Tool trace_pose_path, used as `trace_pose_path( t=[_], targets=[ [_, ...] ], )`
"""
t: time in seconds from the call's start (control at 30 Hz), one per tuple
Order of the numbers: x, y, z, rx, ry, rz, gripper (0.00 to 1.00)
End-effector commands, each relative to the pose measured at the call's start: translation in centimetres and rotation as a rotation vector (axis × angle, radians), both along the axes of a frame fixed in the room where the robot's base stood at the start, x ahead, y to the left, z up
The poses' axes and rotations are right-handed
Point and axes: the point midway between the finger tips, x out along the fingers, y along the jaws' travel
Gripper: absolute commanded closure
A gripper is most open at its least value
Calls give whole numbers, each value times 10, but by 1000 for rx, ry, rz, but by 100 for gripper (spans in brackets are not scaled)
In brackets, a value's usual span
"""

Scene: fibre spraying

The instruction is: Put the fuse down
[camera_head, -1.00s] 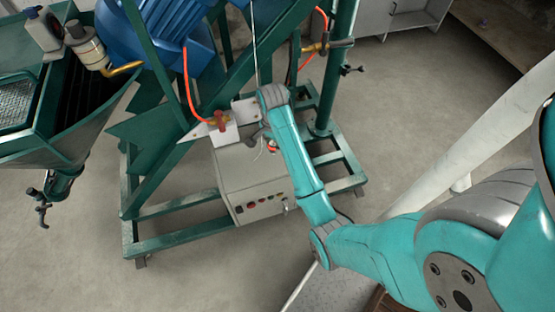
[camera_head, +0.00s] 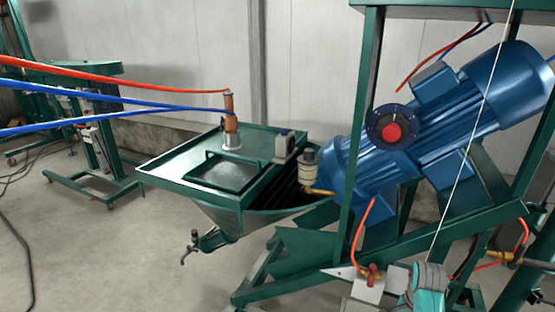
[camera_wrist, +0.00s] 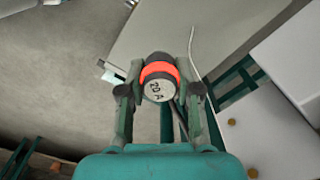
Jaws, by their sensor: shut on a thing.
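The fuse (camera_wrist: 158,86) is a short cylinder with a dark end, an orange band and a pale face marked "20 A". In the wrist view my gripper (camera_wrist: 160,90) is shut on it, one finger on each side. The fuse is held in the air, and I cannot tell how far it is from the surfaces behind it. In the head view part of my arm (camera_head: 426,285) shows at the bottom right; the gripper's fingers and the fuse cannot be made out there.
A green frame carries a large blue motor (camera_head: 440,130). A green hopper (camera_head: 225,200) with a tap stands left of it. Red and blue hoses (camera_head: 110,88) cross at the left. Pale box surfaces (camera_wrist: 270,125) lie right of the gripper. Grey floor is open at lower left.

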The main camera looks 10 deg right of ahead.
Motion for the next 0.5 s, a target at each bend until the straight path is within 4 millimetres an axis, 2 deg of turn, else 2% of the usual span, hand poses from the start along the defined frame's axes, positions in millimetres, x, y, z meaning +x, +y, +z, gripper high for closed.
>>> trace_pose_path(
  t=[0.03, 0.23, 0.4, 0.5],
  targets=[
    [3, 19, -8, 2, 3, 84, 100],
    [13, 100, -43, 2, 3, 535, 100],
    [10, 167, -71, 2, 3, 925, 100],
    [4, 200, -85, 2, 3, 1124, 100]
  ],
)
